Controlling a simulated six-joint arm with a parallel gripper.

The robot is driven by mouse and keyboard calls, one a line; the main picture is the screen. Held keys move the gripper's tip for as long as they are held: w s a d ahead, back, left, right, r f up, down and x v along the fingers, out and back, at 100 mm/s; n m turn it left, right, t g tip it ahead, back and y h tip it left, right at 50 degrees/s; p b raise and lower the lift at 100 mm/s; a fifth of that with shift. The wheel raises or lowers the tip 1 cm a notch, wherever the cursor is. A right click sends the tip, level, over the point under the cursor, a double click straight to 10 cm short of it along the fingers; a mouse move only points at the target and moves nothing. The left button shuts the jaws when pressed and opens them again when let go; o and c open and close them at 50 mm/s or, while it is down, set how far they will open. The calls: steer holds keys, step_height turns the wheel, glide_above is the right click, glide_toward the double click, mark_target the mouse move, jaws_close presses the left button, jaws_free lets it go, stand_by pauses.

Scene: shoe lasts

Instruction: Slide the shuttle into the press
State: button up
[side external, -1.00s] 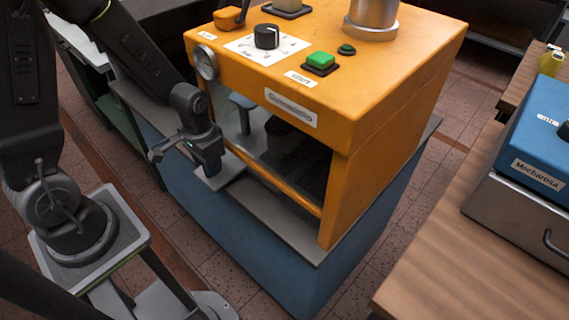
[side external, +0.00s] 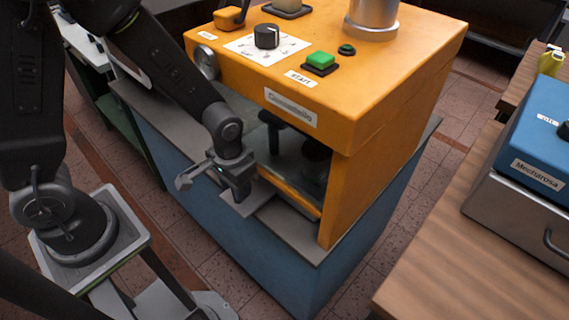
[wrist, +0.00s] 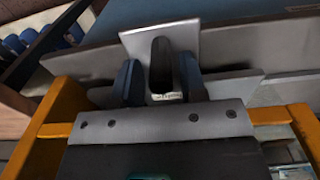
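The orange press (side external: 390,130) stands on a blue base. Its low front opening shows dark shapes inside, including a dark upright last (side external: 316,158); most of the inside is shaded or hidden by my arm. The shuttle's grey plate (side external: 262,197) shows at the opening's front edge beside my gripper (side external: 238,190). In the wrist view, a dark upright handle (wrist: 161,70) stands between my gripper's two fingers (wrist: 161,84), with a pale plate (wrist: 186,36) beyond it.
An orange front rail (side external: 290,193) crosses the opening, with a grey ledge (side external: 290,228) below it. A green button (side external: 320,59) and a dial (side external: 266,36) sit on top of the press. A wooden table (side external: 480,245) with a blue machine (side external: 540,125) stands at right.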

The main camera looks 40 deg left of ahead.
steer(key=shift+d, duration=0.2)
steer(key=shift+a, duration=0.2)
steer(key=shift+r, duration=4)
